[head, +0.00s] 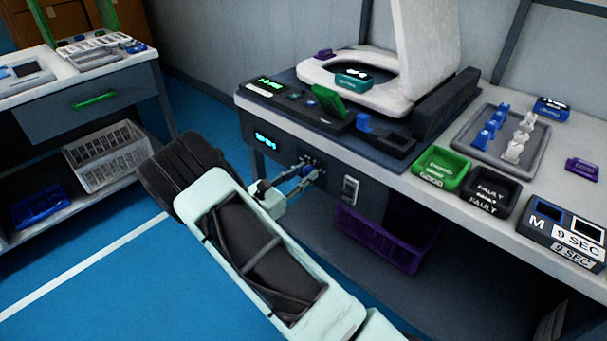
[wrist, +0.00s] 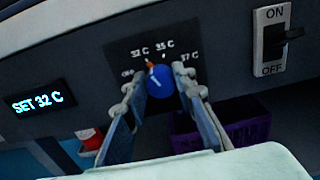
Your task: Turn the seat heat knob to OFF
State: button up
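The seat heat knob (wrist: 159,81) is a round blue knob on the dark front panel. The display (wrist: 38,102) left of the knob reads SET 32 C. My gripper (wrist: 162,82) has one finger on each side of the knob, tips very close to its sides. Contact cannot be made out. In the head view, my gripper (head: 297,181) is at the bench's front panel, and its fingers partly cover the knob area.
An ON/OFF switch (wrist: 274,40) sits right of the knob. A purple bin (head: 390,238) stands below the panel. The toilet seat (head: 350,85), a green GOOD tray (head: 442,168) and a black FAULT tray (head: 487,190) are on the bench above.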

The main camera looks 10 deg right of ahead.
jog(key=c, duration=0.4)
grip_shut()
jog(key=shift+r+n+p, duration=0.15)
jog(key=shift+n+p, duration=0.8)
jog(key=shift+n, duration=0.05)
jog(key=n+p, duration=0.2)
jog(key=n, duration=0.2)
jog(key=shift+w+a, duration=0.1)
jog(key=shift+f+n+p, duration=0.25)
jog(key=shift+n+p, duration=0.5)
jog(key=shift+n, duration=0.65)
jog(key=o, duration=1.2)
grip_release()
